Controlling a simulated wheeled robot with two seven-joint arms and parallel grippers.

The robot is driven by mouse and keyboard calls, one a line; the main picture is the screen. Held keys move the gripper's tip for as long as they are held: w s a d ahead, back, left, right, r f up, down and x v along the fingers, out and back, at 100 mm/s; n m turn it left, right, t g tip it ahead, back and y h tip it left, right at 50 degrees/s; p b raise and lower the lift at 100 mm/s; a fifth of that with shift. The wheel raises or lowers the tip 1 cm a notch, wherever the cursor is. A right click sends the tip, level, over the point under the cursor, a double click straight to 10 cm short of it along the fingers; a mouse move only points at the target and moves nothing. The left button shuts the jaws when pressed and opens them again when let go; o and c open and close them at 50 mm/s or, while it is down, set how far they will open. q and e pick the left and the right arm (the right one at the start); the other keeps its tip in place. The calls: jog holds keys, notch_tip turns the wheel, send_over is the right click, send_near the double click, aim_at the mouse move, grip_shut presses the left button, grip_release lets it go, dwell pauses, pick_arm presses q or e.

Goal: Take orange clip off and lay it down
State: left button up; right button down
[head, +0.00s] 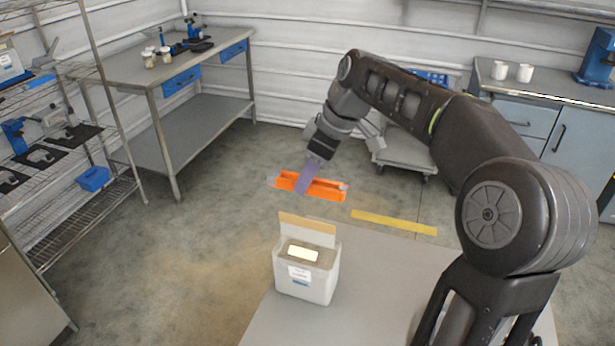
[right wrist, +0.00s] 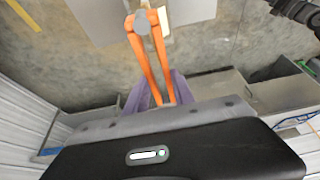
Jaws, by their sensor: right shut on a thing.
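The orange clip (head: 325,188) is long and narrow with two arms and hangs in the air past the table's far edge. My right gripper (head: 307,180) is shut on it with purple-grey fingers. In the right wrist view the clip (right wrist: 146,62) stretches away from the right gripper (right wrist: 155,97) as two orange arms meeting at a grey round end. A white container (head: 306,283) with a label stands upright on the table, with a tan flap (head: 307,229) raised at its back and a pale block inside. The clip is apart from it. My left gripper is out of view.
The grey table (head: 390,290) is clear to the right of the container. A yellow strip (head: 393,222) lies on the floor. A wire shelf (head: 75,220) and a workbench (head: 150,68) stand left, a trolley (head: 408,150) and counter (head: 555,90) behind at right.

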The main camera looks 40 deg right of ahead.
jog(key=shift+r+p, duration=0.45)
jog(key=shift+r, duration=0.35)
jog(key=w+a+f+m+h, duration=0.1)
jog(key=w+a+f+m, duration=0.2)
jog(key=a+f, duration=0.4)
jog(key=w+a+f+m+h, duration=0.1)
jog(key=w+a+f+m, duration=0.3)
jog(key=a+f, duration=0.3)
jog(key=w+a, duration=0.1)
jog(key=a, duration=0.2)
jog(key=shift+t+h, duration=0.3)
jog(key=shift+t, duration=0.1)
jog(key=shift+a, duration=0.1)
